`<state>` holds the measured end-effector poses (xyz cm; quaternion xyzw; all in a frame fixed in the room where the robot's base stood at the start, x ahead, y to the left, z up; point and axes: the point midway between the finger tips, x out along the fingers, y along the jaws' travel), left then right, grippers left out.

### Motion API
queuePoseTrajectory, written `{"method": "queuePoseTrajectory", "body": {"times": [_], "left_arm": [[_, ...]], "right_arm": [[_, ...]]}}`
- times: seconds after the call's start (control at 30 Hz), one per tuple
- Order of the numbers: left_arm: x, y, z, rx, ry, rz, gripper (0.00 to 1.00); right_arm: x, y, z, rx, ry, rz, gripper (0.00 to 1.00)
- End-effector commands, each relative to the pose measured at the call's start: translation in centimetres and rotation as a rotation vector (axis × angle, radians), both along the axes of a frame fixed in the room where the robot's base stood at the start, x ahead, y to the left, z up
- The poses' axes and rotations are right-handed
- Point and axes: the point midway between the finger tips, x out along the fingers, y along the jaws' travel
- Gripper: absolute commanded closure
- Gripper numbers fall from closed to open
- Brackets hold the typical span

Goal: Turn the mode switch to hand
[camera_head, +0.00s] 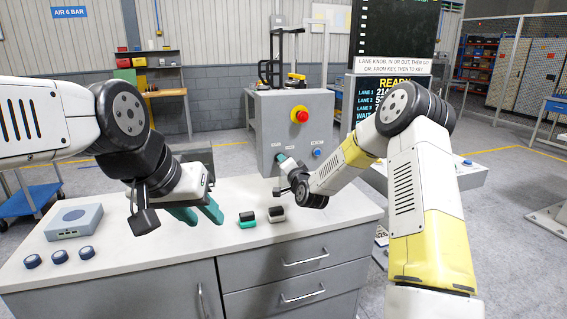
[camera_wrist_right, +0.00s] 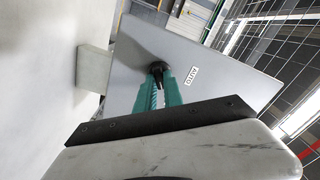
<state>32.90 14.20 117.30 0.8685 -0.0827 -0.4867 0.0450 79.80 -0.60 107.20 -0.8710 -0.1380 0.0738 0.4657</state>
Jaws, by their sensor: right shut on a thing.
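The mode switch (camera_wrist_right: 157,67) is a small black knob on the face of a grey control box (camera_head: 262,125). A label reading AUTO (camera_wrist_right: 192,75) is beside it in the right wrist view. My right gripper (camera_wrist_right: 160,86) is shut on the switch, with one teal finger on each side of it. In the head view the right gripper (camera_head: 284,160) is at the lower left of the box face and hides the switch. My left gripper (camera_head: 204,217) is open and empty above the worktop. I cannot read a HAND label in either view.
The box face also has a red button on yellow (camera_head: 299,115) and a blue button (camera_head: 316,152). A display screen (camera_head: 364,97) stands behind, at the right.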

Motion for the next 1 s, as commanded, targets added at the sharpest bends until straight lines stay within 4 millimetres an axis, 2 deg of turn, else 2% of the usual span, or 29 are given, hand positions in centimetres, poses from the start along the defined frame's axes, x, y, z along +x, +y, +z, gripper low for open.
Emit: {"method": "queuePoseTrajectory", "body": {"times": [0.3,0.7,0.73,0.83,1.0], "left_arm": [[0.0,0.0,0.0,0.0,0.0,0.0,0.64],[0.0,0.0,0.0,0.0,0.0,0.0,0.64],[0.0,0.0,0.0,0.0,0.0,0.0,0.64],[0.0,0.0,0.0,0.0,0.0,0.0,0.64],[0.0,0.0,0.0,0.0,0.0,0.0,0.64]], "right_arm": [[0.02,-0.09,-0.07,0.072,0.024,-0.001,1.0],[0.02,-0.1,-0.09,0.079,0.027,-0.002,1.0],[0.02,-0.09,-0.08,0.079,0.027,-0.002,0.86],[0.02,-0.09,-0.08,0.078,0.026,-0.002,0.67],[0.01,-0.06,-0.07,0.077,0.026,-0.001,0.66]]}}
